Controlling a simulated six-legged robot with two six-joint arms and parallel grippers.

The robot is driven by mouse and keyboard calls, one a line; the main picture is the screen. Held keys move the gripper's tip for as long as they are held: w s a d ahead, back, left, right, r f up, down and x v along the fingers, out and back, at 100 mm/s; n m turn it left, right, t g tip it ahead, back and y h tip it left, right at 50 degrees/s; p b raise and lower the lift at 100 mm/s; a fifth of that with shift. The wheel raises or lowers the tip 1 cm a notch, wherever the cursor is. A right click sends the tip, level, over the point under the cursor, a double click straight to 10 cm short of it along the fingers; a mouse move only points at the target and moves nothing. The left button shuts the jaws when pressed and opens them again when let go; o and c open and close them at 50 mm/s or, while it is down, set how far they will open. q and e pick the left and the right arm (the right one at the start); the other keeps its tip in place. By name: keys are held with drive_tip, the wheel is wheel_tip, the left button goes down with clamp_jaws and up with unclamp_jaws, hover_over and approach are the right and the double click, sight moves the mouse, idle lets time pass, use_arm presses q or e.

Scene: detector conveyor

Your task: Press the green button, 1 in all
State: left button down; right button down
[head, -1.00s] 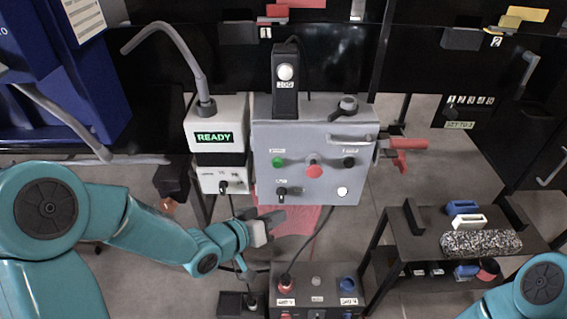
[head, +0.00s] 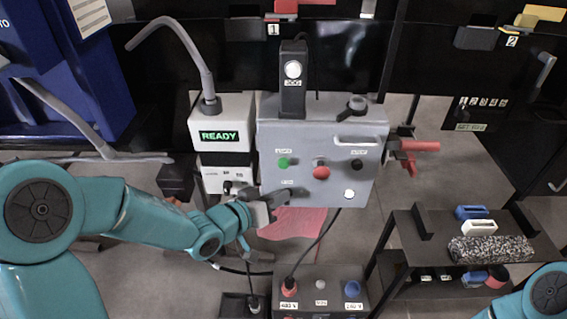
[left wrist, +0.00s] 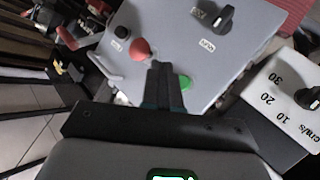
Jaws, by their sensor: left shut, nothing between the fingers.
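The green button (head: 284,163) is on the upper left of the grey control box's front panel (head: 330,135). My left gripper (head: 283,194) is shut and empty, in front of the panel's lower left part, below the green button. In the left wrist view the shut fingers (left wrist: 163,75) point at the panel, and the green button (left wrist: 185,83) shows just beside them. I cannot tell whether the fingertips touch the panel. Of my right arm only a teal joint shows at the lower right; its gripper is out of view.
A red mushroom button (head: 321,172), a black knob (head: 357,164) and a white button (head: 349,194) share the panel. A white unit reading READY (head: 218,136) stands to its left. A red handle (head: 410,147) sticks out at right. A shelf with small parts (head: 488,240) stands at lower right.

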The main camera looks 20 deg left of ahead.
sight(289, 168)
use_arm(q)
drive_tip(key=w+a+p, duration=0.1)
drive_tip(key=w, duration=0.5)
drive_tip(key=shift+a+p, duration=0.35)
drive_tip(key=shift+w, duration=0.1)
idle(1.6)
drive_tip(key=shift+w+a, duration=0.15)
drive_tip(key=shift+w, duration=0.15)
drive_tip(key=shift+w+a, duration=0.15)
drive_tip(key=shift+w, duration=0.35)
idle(0.6)
idle(0.4)
drive_tip(key=shift+s+d, duration=0.3)
drive_tip(key=shift+s, duration=0.6)
